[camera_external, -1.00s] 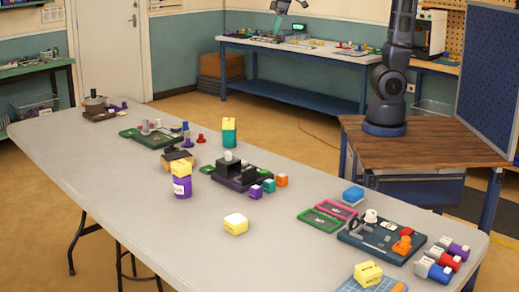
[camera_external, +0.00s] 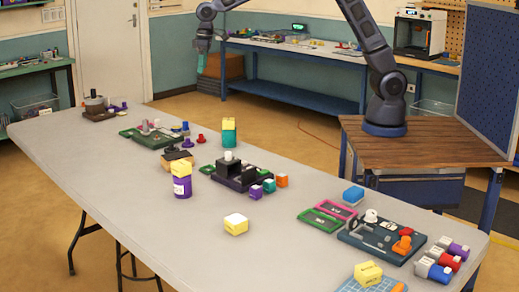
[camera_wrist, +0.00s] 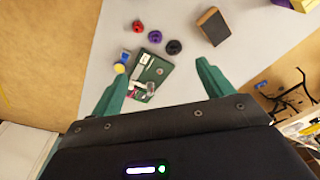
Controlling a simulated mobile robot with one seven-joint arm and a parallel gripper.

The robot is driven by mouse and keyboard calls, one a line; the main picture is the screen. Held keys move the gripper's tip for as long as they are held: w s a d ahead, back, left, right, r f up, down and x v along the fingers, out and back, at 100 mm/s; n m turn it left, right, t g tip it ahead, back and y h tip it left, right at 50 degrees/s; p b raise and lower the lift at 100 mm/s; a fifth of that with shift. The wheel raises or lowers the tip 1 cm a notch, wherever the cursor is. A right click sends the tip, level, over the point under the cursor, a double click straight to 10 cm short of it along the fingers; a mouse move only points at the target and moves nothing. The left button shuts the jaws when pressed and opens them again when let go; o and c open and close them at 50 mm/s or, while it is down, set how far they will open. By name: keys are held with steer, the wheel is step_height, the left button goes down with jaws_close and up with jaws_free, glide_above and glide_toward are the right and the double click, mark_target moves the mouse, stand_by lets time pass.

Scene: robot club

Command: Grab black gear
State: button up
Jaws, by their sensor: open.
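The black gear (camera_wrist: 174,47) is a small round dark piece on the pale table in the wrist view, at the end of a row with a purple piece (camera_wrist: 154,37) and a red piece (camera_wrist: 138,26). In the external view the black gear (camera_external: 171,149) is small and dark, just behind a brown block. My gripper (camera_wrist: 162,70) is open and empty, its two green fingers spread. In the external view my gripper (camera_external: 203,62) hangs well above the far side of the table, apart from the gear.
A brown block with a dark top (camera_wrist: 213,26) lies close to the black gear.

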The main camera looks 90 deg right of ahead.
steer(key=w+a+f, duration=0.2)
steer(key=w+f, duration=0.6)
steer(key=f, duration=0.2)
steer(key=g, duration=0.1)
glide_above(171, 144)
step_height(171, 144, down, 11)
steer(key=shift+s+a+f, duration=0.1)
steer(key=shift+a+f, duration=0.05)
steer(key=shift+f, duration=2.65)
steer(key=shift+a+f, duration=0.1)
steer(key=shift+f, duration=2.65)
steer(key=shift+c, duration=0.4)
steer(key=c, duration=1)
